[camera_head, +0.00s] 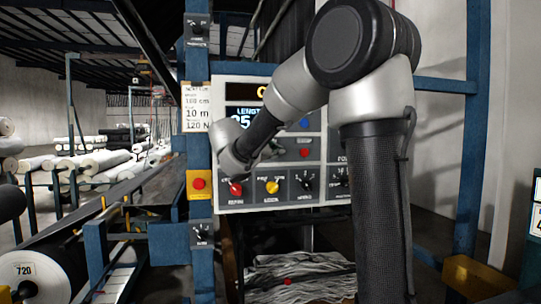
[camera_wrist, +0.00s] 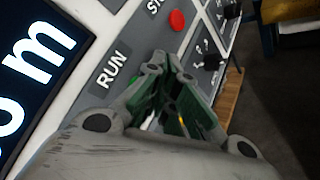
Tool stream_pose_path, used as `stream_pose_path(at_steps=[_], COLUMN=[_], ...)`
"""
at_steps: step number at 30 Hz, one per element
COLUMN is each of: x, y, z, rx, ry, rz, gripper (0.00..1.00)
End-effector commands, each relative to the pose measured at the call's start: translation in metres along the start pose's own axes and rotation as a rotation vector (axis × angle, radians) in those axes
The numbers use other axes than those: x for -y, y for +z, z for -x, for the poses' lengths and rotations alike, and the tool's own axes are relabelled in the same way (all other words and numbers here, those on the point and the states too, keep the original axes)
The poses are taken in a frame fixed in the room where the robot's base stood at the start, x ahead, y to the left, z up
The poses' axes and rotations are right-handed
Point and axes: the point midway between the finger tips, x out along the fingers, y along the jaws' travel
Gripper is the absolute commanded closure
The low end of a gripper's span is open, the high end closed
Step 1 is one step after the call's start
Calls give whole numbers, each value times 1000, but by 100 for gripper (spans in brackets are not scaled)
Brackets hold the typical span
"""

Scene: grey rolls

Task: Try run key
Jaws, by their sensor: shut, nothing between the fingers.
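The RUN label (camera_wrist: 110,70) shows on the grey panel in the wrist view. A small bit of green, perhaps the edge of the run key (camera_wrist: 134,79), shows just left of my fingers; the rest is hidden behind them. My gripper (camera_wrist: 156,66) is shut and empty, its tips over the panel right of the label. I cannot tell whether they touch the key. In the head view my arm reaches to the control panel (camera_head: 320,203) and my wrist covers its left part.
A red button (camera_wrist: 177,21) sits beyond my fingertips; in the head view a red button (camera_head: 304,152) lies below a blue button (camera_head: 305,123). Knobs line the lower row, including a yellow one (camera_head: 272,187). A red emergency button (camera_head: 198,184) is on the blue post.

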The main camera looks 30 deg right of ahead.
Motion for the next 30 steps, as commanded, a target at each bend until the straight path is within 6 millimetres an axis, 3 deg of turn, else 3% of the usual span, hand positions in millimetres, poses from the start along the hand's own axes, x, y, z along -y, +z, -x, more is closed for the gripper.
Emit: stream_pose_path(at_steps=[7, 21, 30], x=[2, 24, 26], y=[2, 24, 25], z=[3, 33, 35], rx=[0, -1, 0], ry=[0, 0, 0], rz=[0, 0, 0], gripper=[100, 100, 100])
